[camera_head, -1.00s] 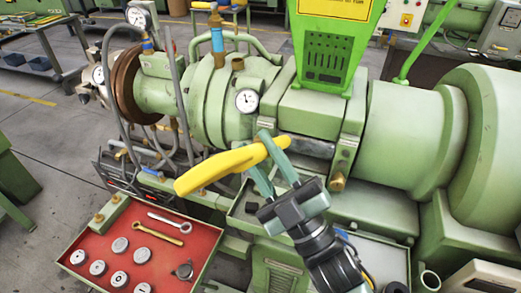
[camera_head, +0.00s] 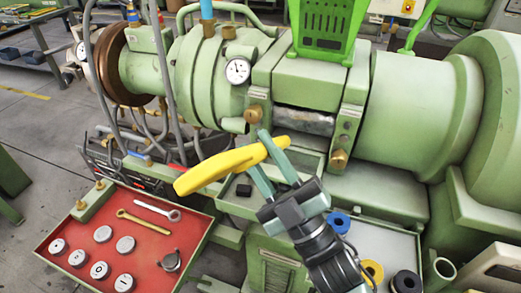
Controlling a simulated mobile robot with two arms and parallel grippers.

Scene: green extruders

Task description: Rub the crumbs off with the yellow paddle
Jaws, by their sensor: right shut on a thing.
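The yellow paddle (camera_head: 222,168) is in my right gripper (camera_head: 267,155), whose two greenish fingers are shut on its right end. The paddle points left and slightly down, held in front of the green extruder (camera_head: 210,85). It appears apart from the machine. A grey, rough-looking strip (camera_head: 305,121) shows in an opening of the extruder, above and right of the gripper. I cannot make out separate crumbs. My left gripper is not in view.
A red-lined tray (camera_head: 150,265) at lower left holds wrenches and several round metal pieces. A grey tray (camera_head: 395,240) at lower right holds blue, yellow and black rings. A small green tray (camera_head: 305,160) lies below the opening. A pressure gauge (camera_head: 238,71) and hoses stand out from the machine.

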